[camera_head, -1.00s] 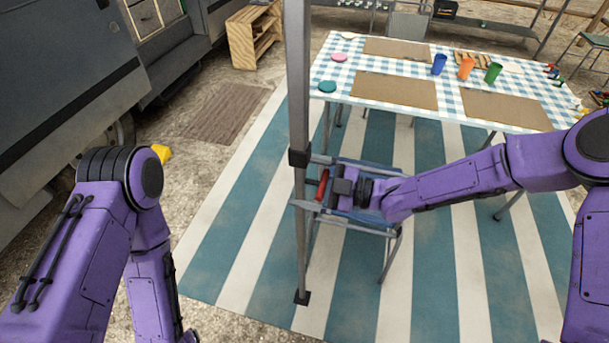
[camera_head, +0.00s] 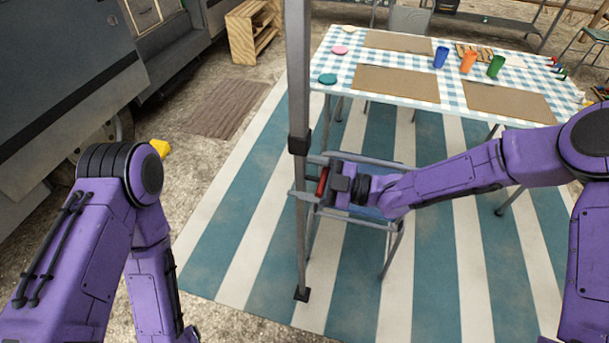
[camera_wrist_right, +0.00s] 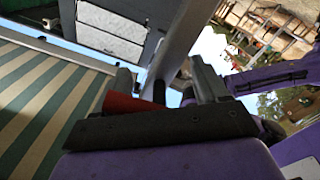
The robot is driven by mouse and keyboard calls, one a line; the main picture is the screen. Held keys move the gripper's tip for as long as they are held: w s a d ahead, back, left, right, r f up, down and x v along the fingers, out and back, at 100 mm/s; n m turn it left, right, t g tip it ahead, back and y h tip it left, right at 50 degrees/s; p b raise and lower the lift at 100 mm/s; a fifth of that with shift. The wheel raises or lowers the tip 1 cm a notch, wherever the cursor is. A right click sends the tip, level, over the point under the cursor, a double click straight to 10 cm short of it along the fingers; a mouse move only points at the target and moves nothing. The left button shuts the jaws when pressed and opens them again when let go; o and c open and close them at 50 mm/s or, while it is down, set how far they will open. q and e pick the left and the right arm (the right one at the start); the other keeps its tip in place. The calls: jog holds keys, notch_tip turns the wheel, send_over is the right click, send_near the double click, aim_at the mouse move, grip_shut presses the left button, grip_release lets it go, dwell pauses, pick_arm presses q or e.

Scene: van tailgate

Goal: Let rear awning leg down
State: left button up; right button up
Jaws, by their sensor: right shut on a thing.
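The awning leg (camera_head: 303,240) is a grey upright pole with a black collar (camera_head: 299,143) and a black foot (camera_head: 302,294). I cannot tell whether the foot touches the mat. My right gripper (camera_head: 303,176) is shut on the leg below the collar, its fingers to either side of the pole. In the right wrist view the pole (camera_wrist_right: 187,38) runs up from between my fingers (camera_wrist_right: 160,82). A red piece (camera_head: 322,182) sits between the gripper body and the pole; it also shows in the wrist view (camera_wrist_right: 125,103). My left gripper is out of view.
A folding chair (camera_head: 385,228) stands behind my right gripper. A table with a checked cloth (camera_head: 340,75) is beyond it, with cups and brown mats. The van (camera_head: 60,70) is at the left. The striped mat (camera_head: 240,235) is clear left of the leg.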

aim_at(305, 203)
notch_tip(305, 203, down, 10)
jog(key=b, duration=0.8)
jog(key=shift+r, duration=0.15)
jog(key=o, duration=1.4)
jog(key=shift+s+d, duration=0.1)
jog(key=shift+d, duration=0.35)
jog(key=b+v, duration=0.1)
jog(key=v, duration=0.8)
jog(key=shift+s+d, duration=0.15)
jog(key=shift+d, duration=0.15)
